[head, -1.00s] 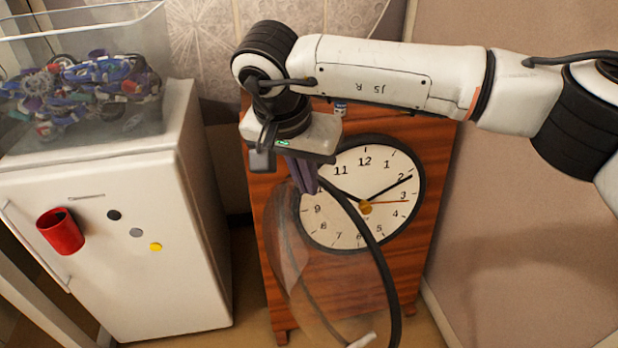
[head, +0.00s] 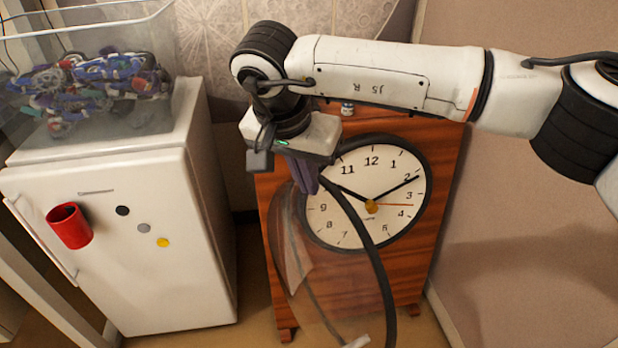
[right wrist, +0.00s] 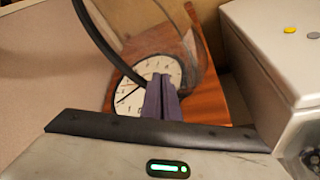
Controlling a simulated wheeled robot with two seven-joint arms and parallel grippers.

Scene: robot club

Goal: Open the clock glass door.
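The wooden clock (head: 440,205) stands upright against the wall, its white dial (head: 350,215) facing me. Its round glass door (head: 300,255), clear with a black rim (head: 378,265), stands swung out from the dial, towards me. A small pale piece (head: 357,342) shows on the rim at the bottom of the head view. My right gripper (head: 312,187) points down at the dial's left side, by the upper part of the rim. Its purple fingers look shut together. In the right wrist view the fingers (right wrist: 160,98) overlap the dial and meet the rim; contact is unclear. My left gripper is out of view.
A white fridge (head: 165,270) with a red cup (head: 69,226) and round magnets stands left of the clock. A clear bin (head: 150,118) of coloured parts sits on it. A beige panel (head: 540,230) is at the right. A small jar (head: 347,109) stands on the clock.

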